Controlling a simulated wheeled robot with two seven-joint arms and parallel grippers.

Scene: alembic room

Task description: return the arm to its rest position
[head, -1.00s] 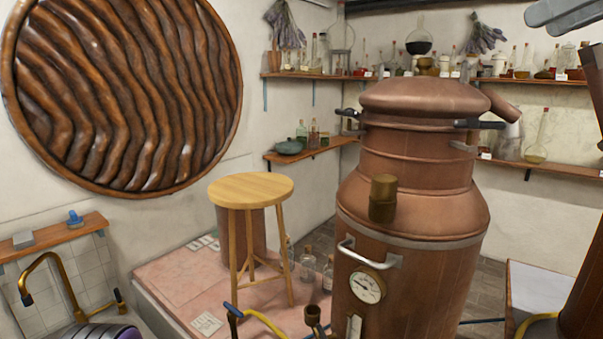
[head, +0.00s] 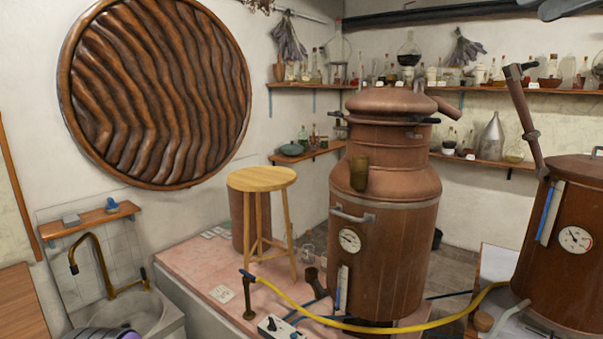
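Neither of my grippers can be made out in the head view. A dark grey piece (head: 568,9) is cut off at the top right edge; I cannot tell whether it is part of my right arm. A purple and grey rounded thing (head: 104,333) shows at the bottom left edge, also cut off, and I cannot tell what it is. The rest pose of the arm cannot be judged from this view.
A large copper still (head: 388,225) stands in the middle, with a second copper vessel (head: 565,270) at right. A wooden stool (head: 262,180) stands on a pink tiled platform (head: 190,262). A yellow hose (head: 380,327) crosses the front. A sink (head: 150,315) is at lower left.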

